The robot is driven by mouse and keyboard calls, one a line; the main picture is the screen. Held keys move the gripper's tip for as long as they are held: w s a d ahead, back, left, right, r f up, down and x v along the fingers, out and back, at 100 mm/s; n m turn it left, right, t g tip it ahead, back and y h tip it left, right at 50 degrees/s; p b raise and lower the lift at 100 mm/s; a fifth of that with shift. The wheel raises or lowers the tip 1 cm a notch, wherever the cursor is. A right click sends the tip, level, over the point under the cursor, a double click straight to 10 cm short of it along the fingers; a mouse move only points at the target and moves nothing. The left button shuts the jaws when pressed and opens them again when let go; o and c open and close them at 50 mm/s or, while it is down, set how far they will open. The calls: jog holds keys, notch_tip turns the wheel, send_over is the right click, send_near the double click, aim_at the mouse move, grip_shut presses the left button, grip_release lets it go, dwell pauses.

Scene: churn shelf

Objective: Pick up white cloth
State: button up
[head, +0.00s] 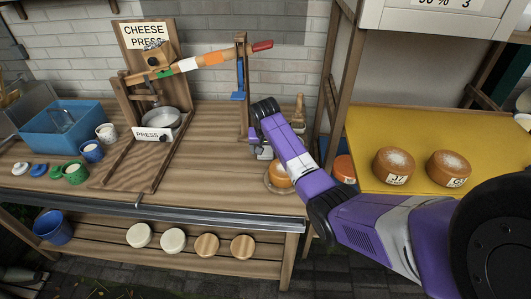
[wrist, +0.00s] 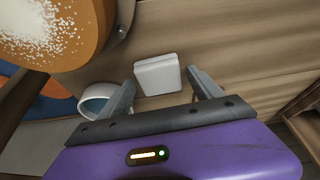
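A white square pad, which looks like the folded white cloth (wrist: 157,75), lies on the wooden surface in the wrist view. My gripper (wrist: 161,80) is open, with one finger on each side of the cloth and visible gaps beside it. The fingers appear not to touch it; the height between them and the cloth is hard to judge. In the head view my gripper (head: 261,150) is over the right part of the bench, and my arm hides most of that spot, so I cannot make out the cloth there.
In the wrist view, a large orange cheese (wrist: 50,30) with a white top is close at upper left, and a white bowl (wrist: 95,104) is beside the left finger. In the head view, an orange cheese (head: 279,175) stands below my gripper. The cheese press (head: 158,118) stands left.

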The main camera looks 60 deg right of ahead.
aim_at(266, 151)
jog(key=c, duration=1.1)
jog(key=shift+r, duration=0.2)
notch_tip(266, 151, up, 20)
jog(key=shift+f+b, duration=0.15)
jog(key=shift+b, duration=0.85)
